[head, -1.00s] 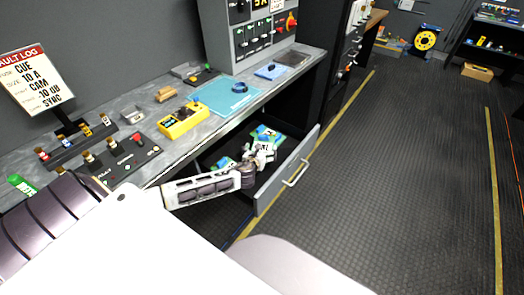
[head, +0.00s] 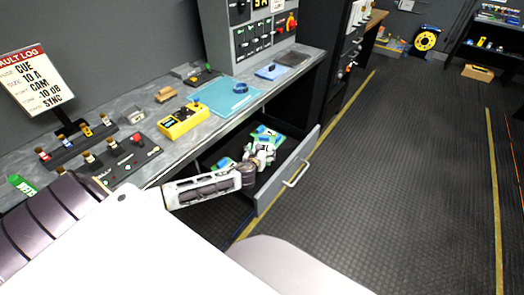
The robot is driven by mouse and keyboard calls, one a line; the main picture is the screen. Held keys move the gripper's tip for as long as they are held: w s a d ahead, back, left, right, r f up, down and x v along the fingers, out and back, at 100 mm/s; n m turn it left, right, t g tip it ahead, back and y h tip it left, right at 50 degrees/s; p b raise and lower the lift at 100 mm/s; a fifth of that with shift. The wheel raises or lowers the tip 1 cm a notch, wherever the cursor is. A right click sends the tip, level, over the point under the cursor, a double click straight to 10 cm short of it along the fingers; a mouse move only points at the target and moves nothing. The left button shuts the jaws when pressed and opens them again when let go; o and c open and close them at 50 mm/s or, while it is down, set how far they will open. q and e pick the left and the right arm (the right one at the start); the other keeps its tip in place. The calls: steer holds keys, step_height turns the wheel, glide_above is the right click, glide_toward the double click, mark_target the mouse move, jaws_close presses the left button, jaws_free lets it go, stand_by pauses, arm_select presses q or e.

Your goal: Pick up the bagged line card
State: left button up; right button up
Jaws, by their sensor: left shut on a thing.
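An open drawer (head: 262,196) sits under the workbench in the head view. Blue, green and white bagged cards (head: 266,133) show in it, and another such card (head: 224,163) lies at the drawer's left part. My left gripper (head: 262,155) is inside the drawer area, shut on one of these bagged cards at the back. My wrist and fingers partly hide it, so the exact grip is hard to see. My right gripper is not in view.
The workbench (head: 205,125) carries a yellow meter (head: 183,121), a blue mat (head: 222,95) and switch panels. A fault log sign (head: 32,80) stands at the left. The floor (head: 390,190) right of the drawer is clear.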

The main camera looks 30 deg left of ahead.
mark_target(261, 151)
arm_select(q)
steer(key=shift+r, duration=0.15)
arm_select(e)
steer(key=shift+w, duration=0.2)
arm_select(q)
steer(key=shift+r, duration=0.6)
step_height(261, 151, up, 7)
steer(key=shift+p, duration=1.05)
steer(key=shift+r, duration=0.8)
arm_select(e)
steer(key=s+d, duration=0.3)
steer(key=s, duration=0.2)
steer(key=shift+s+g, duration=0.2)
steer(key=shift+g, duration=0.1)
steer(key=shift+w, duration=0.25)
